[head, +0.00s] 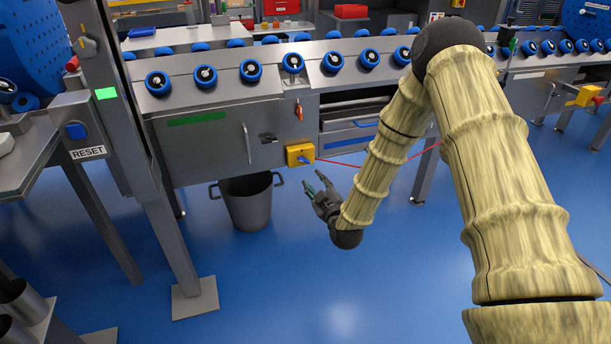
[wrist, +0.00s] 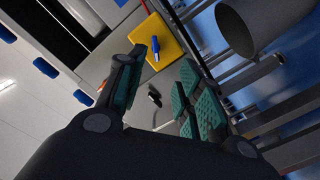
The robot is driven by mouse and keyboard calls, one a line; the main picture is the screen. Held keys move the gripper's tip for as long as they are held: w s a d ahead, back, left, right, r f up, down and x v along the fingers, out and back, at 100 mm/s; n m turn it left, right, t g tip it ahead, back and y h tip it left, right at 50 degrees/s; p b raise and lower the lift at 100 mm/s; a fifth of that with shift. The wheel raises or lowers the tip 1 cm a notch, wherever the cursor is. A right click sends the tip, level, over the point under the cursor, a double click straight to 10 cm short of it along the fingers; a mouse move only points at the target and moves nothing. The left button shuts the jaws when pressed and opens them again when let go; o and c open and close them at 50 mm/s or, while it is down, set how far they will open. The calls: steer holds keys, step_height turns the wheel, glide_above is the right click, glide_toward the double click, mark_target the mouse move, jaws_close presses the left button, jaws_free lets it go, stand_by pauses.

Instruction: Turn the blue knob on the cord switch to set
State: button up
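The cord switch is a yellow box (head: 296,151) on the front of the grey cabinet, with a red cord running from it to the right. Its blue knob (head: 304,160) sits low on the box. In the wrist view the yellow box (wrist: 172,37) is beyond the fingers, and the blue knob (wrist: 155,48) shows as a bar with a pale end. My gripper (head: 313,185) is open and empty, below and slightly right of the box in the head view. In the wrist view my gripper (wrist: 168,70) has its green-padded fingers spread, apart from the knob.
A grey bin (head: 249,209) stands on the floor below the cabinet. A black latch (head: 268,138) and an orange handle (head: 299,112) are near the box. The red cord (head: 350,164) passes behind my arm. Another yellow box (head: 586,95) is far right. Open blue floor lies in front.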

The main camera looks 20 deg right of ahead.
mark_target(305, 162)
steer(key=w+b, duration=0.3)
steer(key=w, duration=0.6)
steer(key=shift+w+b, duration=0.3)
steer(key=shift+w, duration=0.05)
steer(key=shift+w+r, duration=0.15)
steer(key=shift+w, duration=0.75)
